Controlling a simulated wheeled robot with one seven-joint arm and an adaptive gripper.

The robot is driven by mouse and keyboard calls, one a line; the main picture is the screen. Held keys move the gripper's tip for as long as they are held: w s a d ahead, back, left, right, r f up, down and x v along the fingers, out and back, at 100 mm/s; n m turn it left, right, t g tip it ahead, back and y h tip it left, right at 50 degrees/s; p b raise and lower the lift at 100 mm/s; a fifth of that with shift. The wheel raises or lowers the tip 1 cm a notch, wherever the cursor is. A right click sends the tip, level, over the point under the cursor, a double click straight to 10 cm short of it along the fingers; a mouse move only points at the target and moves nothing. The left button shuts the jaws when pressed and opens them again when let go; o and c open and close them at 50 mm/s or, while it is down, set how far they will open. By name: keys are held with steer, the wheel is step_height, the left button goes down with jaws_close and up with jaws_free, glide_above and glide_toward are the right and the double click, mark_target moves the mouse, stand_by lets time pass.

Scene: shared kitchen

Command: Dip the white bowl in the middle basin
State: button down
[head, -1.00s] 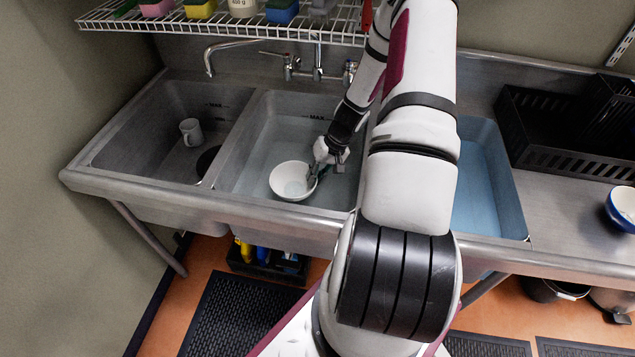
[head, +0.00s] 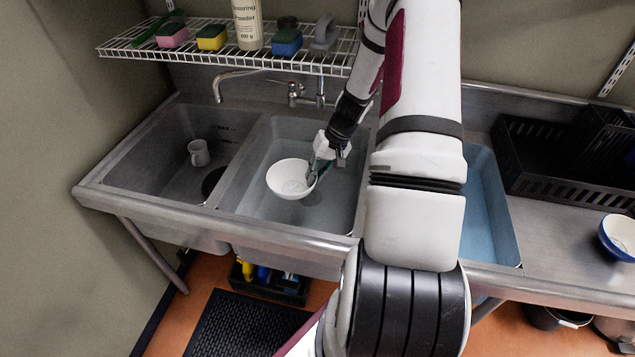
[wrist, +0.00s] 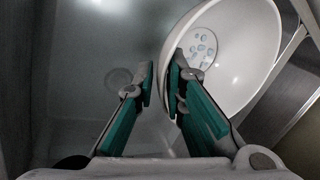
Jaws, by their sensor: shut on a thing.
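The white bowl (head: 289,184) is held upright or nearly so over the middle basin (head: 328,213), near its left side. In the wrist view, the bowl (wrist: 250,45) fills the upper right, with pale blue spots on its inner bottom; I cannot tell whether they are drops or a pattern. My gripper (head: 314,174) is shut on the bowl's right rim. In the wrist view, the bowl's wall lies between the fingertips (wrist: 161,84). The basin looks grey-blue with water in it, and a round drain shows below. The gap between bowl and water is hard to judge.
The left basin (head: 150,165) holds a grey mug (head: 199,153). The right basin (head: 485,215) has blue liquid. A wire shelf (head: 225,56) with sponges hangs above the tap (head: 292,92). A black rack (head: 545,165) and blue-white bowl (head: 618,238) stand on the right counter.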

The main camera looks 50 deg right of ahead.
step_height(320, 180, up, 5)
steer(key=shift+f+p, duration=0.1)
steer(key=shift+p, duration=0.35)
steer(key=a, duration=0.1)
steer(key=s+a+r+p, duration=0.1)
steer(key=s+a+p, duration=0.1)
steer(key=shift+r, duration=0.25)
steer(key=shift+s+a+r+p, duration=0.15)
steer(key=shift+a+p, duration=0.2)
steer(key=shift+s+a+r+p, duration=0.1)
steer(key=shift+a+p, duration=0.2)
steer(key=shift+a, duration=0.05)
